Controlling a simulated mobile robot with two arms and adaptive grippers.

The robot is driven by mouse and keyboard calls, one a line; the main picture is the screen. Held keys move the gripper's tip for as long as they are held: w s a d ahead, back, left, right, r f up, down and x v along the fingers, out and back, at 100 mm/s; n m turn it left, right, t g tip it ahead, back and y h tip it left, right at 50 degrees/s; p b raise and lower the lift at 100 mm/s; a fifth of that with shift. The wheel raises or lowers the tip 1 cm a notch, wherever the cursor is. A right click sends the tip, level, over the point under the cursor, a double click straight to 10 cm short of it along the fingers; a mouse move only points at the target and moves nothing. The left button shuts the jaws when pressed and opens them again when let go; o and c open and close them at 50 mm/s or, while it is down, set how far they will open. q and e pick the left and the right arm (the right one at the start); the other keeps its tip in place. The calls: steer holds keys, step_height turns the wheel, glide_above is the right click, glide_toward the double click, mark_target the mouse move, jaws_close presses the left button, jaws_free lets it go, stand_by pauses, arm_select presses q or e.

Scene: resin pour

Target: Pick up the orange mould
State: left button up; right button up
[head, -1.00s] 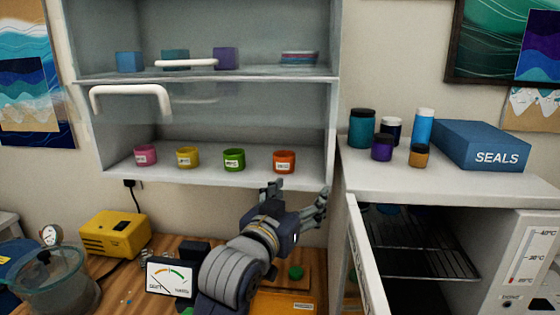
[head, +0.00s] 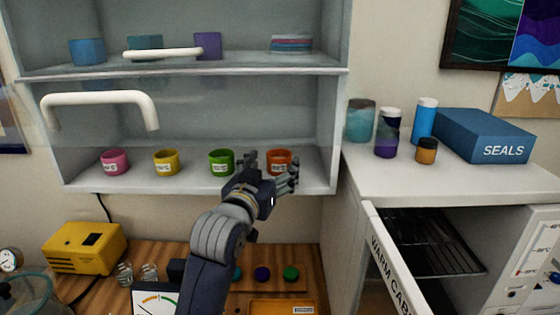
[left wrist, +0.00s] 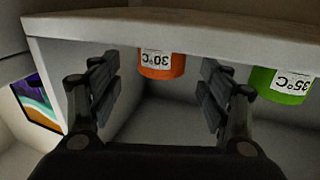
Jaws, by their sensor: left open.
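The orange mould (head: 280,159) stands on the lower shelf (head: 200,183) of the wall cabinet, last on the right of a row. My left gripper (head: 270,172) is open, in front of the shelf edge and just before the orange mould, partly covering its lower part. In the left wrist view, which is upside down, the orange mould (left wrist: 161,65) with a 30°C label shows between the open fingers of my left gripper (left wrist: 160,90), a little beyond the tips. No contact shows. My right gripper is out of view.
The green mould (head: 221,160) stands close left of the orange one, with yellow (head: 166,162) and pink (head: 115,162) moulds further left. The cabinet's side wall is close on the right. A white handle (head: 98,97) hangs in front. A warm cabinet's door (head: 392,262) stands open at lower right.

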mark_target(276, 160)
arm_select(q)
steer(key=shift+w, duration=0.3)
steer(key=shift+w+d+r+p, duration=0.2)
steer(key=shift+w+p, duration=0.4)
steer(key=shift+w+d+r+p, duration=0.15)
steer(key=shift+w+r+p, duration=0.05)
steer(key=shift+w+p, duration=0.4)
steer(key=shift+p+x, duration=0.35)
steer(key=shift+x, duration=0.5)
steer(key=shift+w+d+f, duration=0.2)
steer(key=shift+w, duration=0.2)
steer(key=c, duration=1.2)
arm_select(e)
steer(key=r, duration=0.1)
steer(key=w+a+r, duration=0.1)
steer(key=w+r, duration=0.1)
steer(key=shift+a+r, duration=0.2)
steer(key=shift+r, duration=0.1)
